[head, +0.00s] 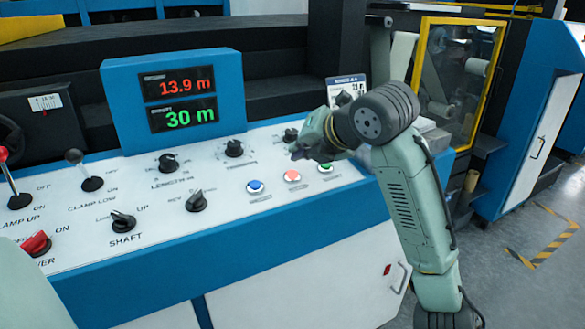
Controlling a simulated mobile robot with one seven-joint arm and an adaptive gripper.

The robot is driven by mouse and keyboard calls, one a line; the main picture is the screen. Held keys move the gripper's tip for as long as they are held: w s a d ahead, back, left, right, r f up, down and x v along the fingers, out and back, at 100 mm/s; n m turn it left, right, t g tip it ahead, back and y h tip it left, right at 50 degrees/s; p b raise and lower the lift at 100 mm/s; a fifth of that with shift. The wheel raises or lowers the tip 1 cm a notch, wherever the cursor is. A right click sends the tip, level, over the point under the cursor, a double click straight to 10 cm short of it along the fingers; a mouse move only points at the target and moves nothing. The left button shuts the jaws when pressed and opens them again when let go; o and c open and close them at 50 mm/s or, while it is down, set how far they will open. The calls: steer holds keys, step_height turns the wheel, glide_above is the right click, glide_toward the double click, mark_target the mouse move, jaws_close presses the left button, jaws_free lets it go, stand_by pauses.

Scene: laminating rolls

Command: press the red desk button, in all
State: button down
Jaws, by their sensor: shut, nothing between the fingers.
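The red desk button (292,176) is a round, pale red button in a light ring on the white sloped desk panel (225,215). It sits between a blue button (255,187) on its left and a green button (325,167) on its right. My gripper (297,153) is shut and empty, and in the picture its tip lies just above the red button. A gap shows between them in the picture; the exact height over the panel is hard to tell. The button's whole face is visible.
Black knobs (196,201) and levers (92,183) stand on the panel to the left. A blue display box (117,90) reading 13.9 m and 30 m rises behind. A small labelled card (343,86) stands behind my gripper. Floor is clear at right.

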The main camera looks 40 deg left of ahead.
steer(key=r, duration=0.1)
steer(key=r+p, duration=0.1)
steer(key=r, duration=0.1)
steer(key=shift+s+d+p, duration=0.1)
steer(key=shift+d+p, duration=0.15)
steer(key=shift+p, duration=0.1)
stand_by(0.5)
